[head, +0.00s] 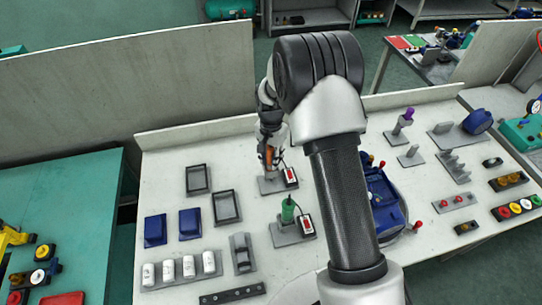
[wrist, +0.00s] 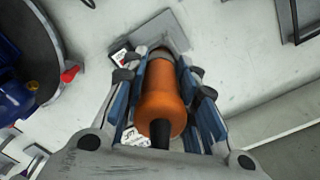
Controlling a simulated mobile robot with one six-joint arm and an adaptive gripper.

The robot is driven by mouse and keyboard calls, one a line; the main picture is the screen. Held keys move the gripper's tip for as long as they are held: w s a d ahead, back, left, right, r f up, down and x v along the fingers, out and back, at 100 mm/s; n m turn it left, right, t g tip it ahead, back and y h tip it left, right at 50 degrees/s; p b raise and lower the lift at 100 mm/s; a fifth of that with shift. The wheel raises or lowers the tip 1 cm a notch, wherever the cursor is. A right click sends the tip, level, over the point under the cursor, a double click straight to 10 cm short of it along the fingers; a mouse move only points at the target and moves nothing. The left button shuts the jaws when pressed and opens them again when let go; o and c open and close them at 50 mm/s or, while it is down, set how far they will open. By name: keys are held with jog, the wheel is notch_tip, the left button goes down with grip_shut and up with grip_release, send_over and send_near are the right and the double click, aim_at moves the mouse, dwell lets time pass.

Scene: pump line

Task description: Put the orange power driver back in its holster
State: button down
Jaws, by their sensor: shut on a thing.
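The orange power driver (wrist: 162,105) is between the blue-padded fingers of my gripper (wrist: 160,78) in the wrist view, its dark end towards the camera. In the head view the driver (head: 268,155) shows only in part, and my gripper (head: 270,158) is shut on it, roughly upright. Its lower end is over or at a grey holster base (head: 268,187) with a red and white label. In the wrist view the grey base plate (wrist: 172,30) lies beyond the driver's far end. The driver hides the holster opening, so I cannot tell whether its tip is inside.
A green driver (head: 288,210) stands in a similar holster (head: 283,236) just in front. Black-rimmed trays (head: 198,180) and blue bins (head: 155,230) lie to the left. A blue machine (head: 385,203) stands to the right, partly behind my arm. A low back wall (head: 200,134) edges the table.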

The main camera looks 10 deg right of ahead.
jog(key=c, duration=1.2)
grip_release()
jog(key=shift+r+p, duration=1.95)
jog(key=shift+r, duration=1.05)
notch_tip(320, 180, up, 12)
